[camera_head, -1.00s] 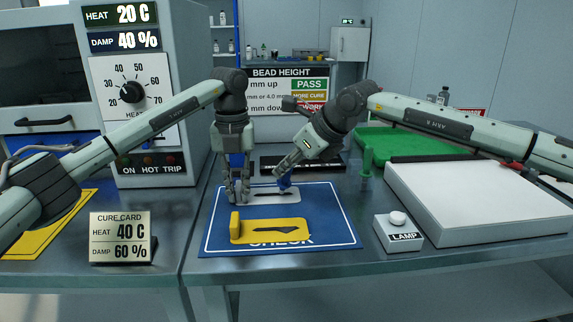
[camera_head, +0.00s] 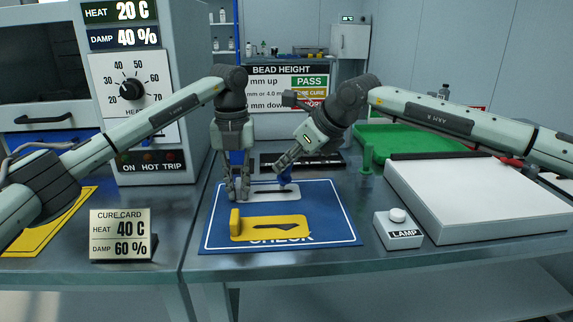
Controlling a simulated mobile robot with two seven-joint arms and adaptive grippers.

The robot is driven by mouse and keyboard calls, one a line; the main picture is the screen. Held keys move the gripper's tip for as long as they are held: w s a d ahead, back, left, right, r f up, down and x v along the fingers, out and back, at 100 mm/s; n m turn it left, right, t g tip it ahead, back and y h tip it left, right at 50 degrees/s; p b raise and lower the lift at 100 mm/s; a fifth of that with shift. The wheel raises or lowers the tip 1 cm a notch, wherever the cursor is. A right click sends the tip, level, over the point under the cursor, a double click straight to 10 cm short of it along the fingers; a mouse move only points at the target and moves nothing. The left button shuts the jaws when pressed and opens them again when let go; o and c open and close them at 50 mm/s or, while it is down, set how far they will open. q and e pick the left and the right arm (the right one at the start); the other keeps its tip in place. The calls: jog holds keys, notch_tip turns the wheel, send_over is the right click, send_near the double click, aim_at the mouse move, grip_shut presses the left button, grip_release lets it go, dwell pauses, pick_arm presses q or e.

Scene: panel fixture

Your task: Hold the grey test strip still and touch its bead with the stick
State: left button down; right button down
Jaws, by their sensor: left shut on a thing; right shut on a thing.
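The grey test strip (camera_head: 262,195) lies flat on the blue CHECK mat (camera_head: 340,228), with a dark bead (camera_head: 284,190) along its middle. My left gripper (camera_head: 238,194) points down at the strip's left end and is shut on it.
A yellow gauge plate (camera_head: 262,232) with a dark slot lies in front of the strip. The lamp button (camera_head: 398,228), white panel (camera_head: 470,200) and green tray (camera_head: 405,140) are at right. The cure card (camera_head: 121,235) and oven (camera_head: 145,90) are at left.

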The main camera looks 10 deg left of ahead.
jog(key=shift+r, duration=3.1)
pick_arm(q)
jog(key=c, duration=1.5)
grip_release()
jog(key=shift+o, duration=0.2)
